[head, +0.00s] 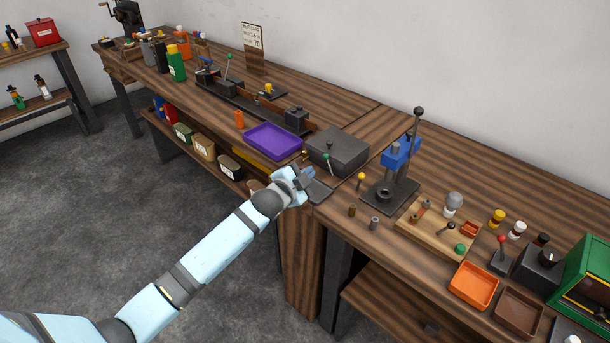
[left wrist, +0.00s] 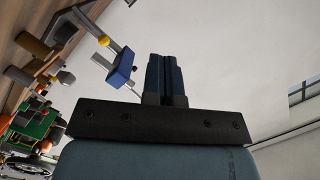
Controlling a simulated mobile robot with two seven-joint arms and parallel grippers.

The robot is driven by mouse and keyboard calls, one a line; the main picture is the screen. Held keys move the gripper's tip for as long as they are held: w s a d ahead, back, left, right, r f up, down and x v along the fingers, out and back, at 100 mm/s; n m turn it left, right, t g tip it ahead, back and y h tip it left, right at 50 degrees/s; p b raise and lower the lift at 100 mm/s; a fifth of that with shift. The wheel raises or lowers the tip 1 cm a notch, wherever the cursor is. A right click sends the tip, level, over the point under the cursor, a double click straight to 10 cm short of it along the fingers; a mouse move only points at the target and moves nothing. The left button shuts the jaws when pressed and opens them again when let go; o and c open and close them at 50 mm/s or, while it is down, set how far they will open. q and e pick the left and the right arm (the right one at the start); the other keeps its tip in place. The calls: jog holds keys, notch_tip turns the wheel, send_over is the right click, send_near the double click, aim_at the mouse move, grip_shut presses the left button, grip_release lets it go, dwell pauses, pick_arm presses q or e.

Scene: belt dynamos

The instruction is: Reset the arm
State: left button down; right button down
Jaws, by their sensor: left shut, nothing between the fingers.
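My left arm reaches in from the lower left in the head view. Its gripper (head: 312,184) is above the front edge of the workbench (head: 300,250), close to a dark grey box with a green-knobbed lever (head: 338,146). In the left wrist view the two dark fingers (left wrist: 164,78) are together with nothing between them. The wrist is turned on its side, so the bench shows tilted at the left of that view. My right gripper is in neither view.
A purple tray (head: 272,141) lies left of the gripper. A blue lever press (head: 397,155) stands to the right, with a wooden board (head: 428,240), an orange tray (head: 473,284) and a green machine (head: 586,272) beyond. Open floor (head: 110,210) lies in front of the bench.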

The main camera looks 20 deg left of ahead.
pick_arm(q)
jog(key=shift+s+a, duration=0.1)
jog(key=shift+s, duration=0.1)
